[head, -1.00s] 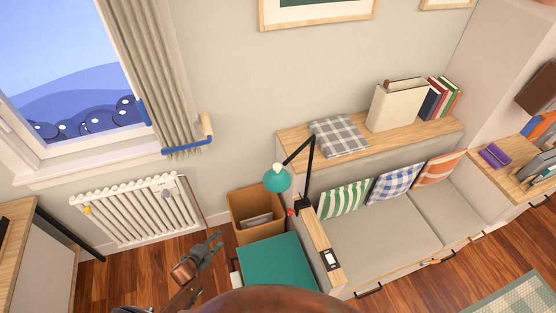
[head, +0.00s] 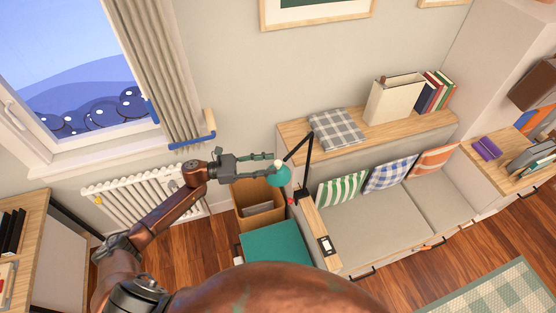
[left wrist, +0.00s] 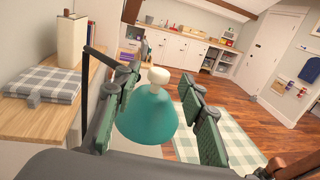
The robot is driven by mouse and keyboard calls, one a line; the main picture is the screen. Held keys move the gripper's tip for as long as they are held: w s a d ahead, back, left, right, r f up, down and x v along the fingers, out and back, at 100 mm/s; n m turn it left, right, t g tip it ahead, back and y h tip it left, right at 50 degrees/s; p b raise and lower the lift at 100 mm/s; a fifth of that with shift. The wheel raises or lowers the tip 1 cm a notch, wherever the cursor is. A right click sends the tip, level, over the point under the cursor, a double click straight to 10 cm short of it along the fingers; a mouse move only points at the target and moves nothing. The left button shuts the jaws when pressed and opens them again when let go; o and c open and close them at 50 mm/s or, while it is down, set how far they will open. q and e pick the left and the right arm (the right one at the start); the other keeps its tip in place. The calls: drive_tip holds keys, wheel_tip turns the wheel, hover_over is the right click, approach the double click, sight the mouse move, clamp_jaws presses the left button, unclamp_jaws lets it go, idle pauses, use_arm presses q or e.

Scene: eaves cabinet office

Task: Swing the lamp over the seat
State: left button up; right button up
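The lamp has a teal shade (head: 279,176) with a pale knob, on a black jointed arm (head: 308,165) rising from the wooden armrest (head: 324,236). The shade hangs left of the seat (head: 375,230), above a cardboard box. My left gripper (head: 272,164) is open, its fingertips at the shade's left side in the head view. In the left wrist view the teal shade (left wrist: 146,116) and its pale knob (left wrist: 158,76) show between the two spread fingers (left wrist: 160,105). Whether a finger touches the shade I cannot tell. My right gripper is out of view.
A shelf (head: 384,140) behind the seat holds a folded checked cloth (head: 337,128), a file box and books. Several cushions lean on the seat back. A cardboard box (head: 246,222) and a teal-topped block (head: 275,247) stand left of the armrest. The radiator (head: 115,205) is under the window.

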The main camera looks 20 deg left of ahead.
sight(278, 162)
use_arm(q)
drive_tip(key=shift+p+x, duration=0.6)
drive_tip(key=shift+x, duration=1.3)
drive_tip(key=shift+c, duration=0.4)
clamp_jaws()
